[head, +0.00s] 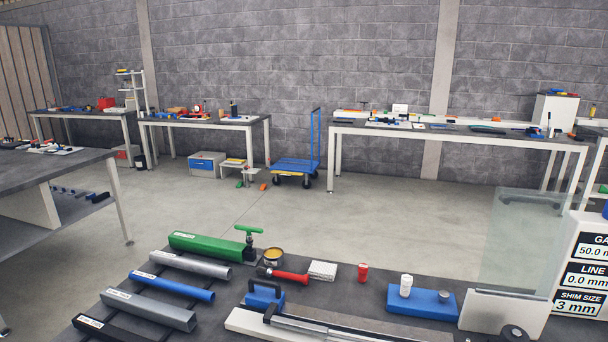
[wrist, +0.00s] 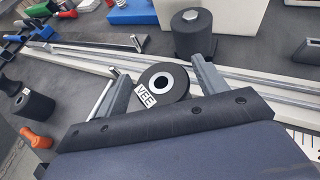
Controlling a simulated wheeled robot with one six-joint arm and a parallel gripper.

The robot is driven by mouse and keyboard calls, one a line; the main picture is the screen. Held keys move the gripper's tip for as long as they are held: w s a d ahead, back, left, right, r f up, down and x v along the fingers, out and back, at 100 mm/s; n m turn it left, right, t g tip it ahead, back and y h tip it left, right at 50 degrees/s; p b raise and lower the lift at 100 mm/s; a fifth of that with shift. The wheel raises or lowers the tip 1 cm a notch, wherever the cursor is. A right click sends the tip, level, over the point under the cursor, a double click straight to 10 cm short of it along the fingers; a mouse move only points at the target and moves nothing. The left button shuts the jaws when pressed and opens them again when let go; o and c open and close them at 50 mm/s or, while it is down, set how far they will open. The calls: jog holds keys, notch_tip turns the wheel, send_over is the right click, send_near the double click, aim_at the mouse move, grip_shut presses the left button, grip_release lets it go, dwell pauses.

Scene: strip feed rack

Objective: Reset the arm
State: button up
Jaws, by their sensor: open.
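My gripper (wrist: 162,78) shows in the wrist view with its two grey fingers spread apart. A black roller (wrist: 176,82) with a pale hub and a label reading "VEE" shows between the fingers. I cannot tell how far below the fingertips it is, and no contact with a finger is clear. The gripper and arm do not show in the head view.
The near bench carries a long pale rail (head: 330,328), several coloured bars, a blue block (head: 423,302) and a clear upright panel (head: 512,240). In the wrist view, a black cylinder (wrist: 195,36) stands beyond the fingers. Open floor (head: 330,215) lies behind the bench.

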jog(key=shift+f+b, duration=0.35)
jog(key=shift+f, duration=0.1)
jog(key=v, duration=1)
jog(key=x, duration=1)
jog(key=shift+w+r+p, duration=0.15)
jog(key=shift+r+p, duration=0.05)
jog(key=shift+p, duration=0.1)
notch_tip(320, 180, up, 9)
jog(key=p, duration=0.6)
jog(key=shift+f, duration=0.15)
jog(key=shift+s+a+n, duration=0.1)
jog(key=shift+s+n, duration=0.1)
jog(key=shift+n, duration=0.1)
